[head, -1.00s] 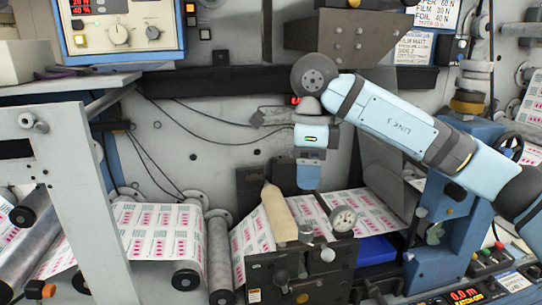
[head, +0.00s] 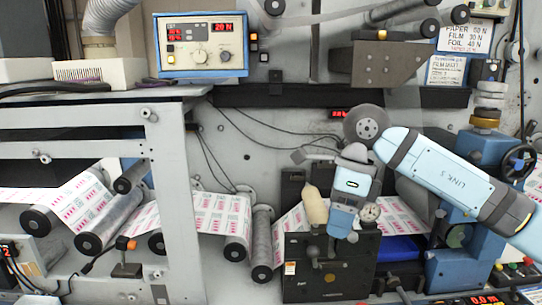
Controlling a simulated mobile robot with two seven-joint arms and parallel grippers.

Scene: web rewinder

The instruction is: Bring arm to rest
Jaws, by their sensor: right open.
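My right arm (head: 455,180) comes in from the right, pale blue with dark joints, and bends down at a grey round joint. My right gripper (head: 341,224) points down in front of the dark slitting unit (head: 345,270). It is open, and I see nothing held in it. A tan rounded handle (head: 314,205) is just left of it and a round dial gauge (head: 370,212) just right. I cannot tell whether it touches either. My left gripper is not in view.
Printed web (head: 220,215) runs over several rollers at left and centre. A grey frame (head: 180,200) stands at left. A control box (head: 200,45) sits above it. A blue column with a black handwheel (head: 519,163) is at right, close to my arm.

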